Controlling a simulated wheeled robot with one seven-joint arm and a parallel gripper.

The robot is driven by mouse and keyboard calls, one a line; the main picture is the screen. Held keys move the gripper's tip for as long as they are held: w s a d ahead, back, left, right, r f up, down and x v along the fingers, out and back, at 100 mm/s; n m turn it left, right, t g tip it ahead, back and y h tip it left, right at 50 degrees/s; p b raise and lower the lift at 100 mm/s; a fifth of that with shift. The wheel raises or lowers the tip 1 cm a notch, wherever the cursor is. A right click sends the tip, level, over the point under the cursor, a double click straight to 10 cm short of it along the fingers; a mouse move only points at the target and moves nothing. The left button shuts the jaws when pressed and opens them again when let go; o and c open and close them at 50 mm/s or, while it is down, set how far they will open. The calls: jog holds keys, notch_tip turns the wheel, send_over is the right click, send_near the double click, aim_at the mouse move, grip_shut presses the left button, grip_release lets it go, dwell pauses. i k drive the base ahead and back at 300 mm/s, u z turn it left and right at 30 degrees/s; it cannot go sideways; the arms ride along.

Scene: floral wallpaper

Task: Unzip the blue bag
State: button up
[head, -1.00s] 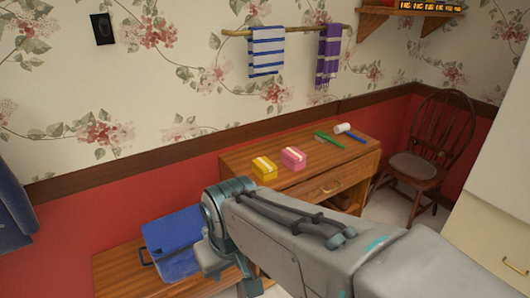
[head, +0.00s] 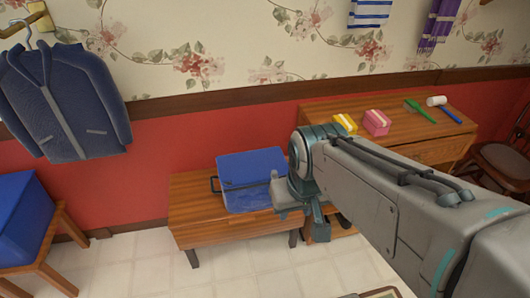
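The blue bag (head: 250,166) sits on a low wooden bench (head: 205,234) against the red lower wall. It has a dark handle at its left side. A lighter blue front part shows below its top. I cannot make out a zipper or its pull at this size. My arm reaches in from the right, and its wrist covers the right edge of the bag. My gripper (head: 315,222) hangs at the end of the arm, to the right of the bag and over the bench's right end. Its fingers are too hidden to tell whether they are open.
A wooden desk (head: 395,145) to the right holds a yellow box (head: 345,123), a pink box (head: 376,123), a green brush (head: 418,109) and a mallet (head: 440,102). A jacket (head: 65,100) hangs above. Tiled floor (head: 130,265) is clear in front.

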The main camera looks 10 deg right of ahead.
aim_at(274, 174)
jog(key=z, duration=0.5)
jog(key=i, duration=0.95)
jog(key=u, duration=0.5)
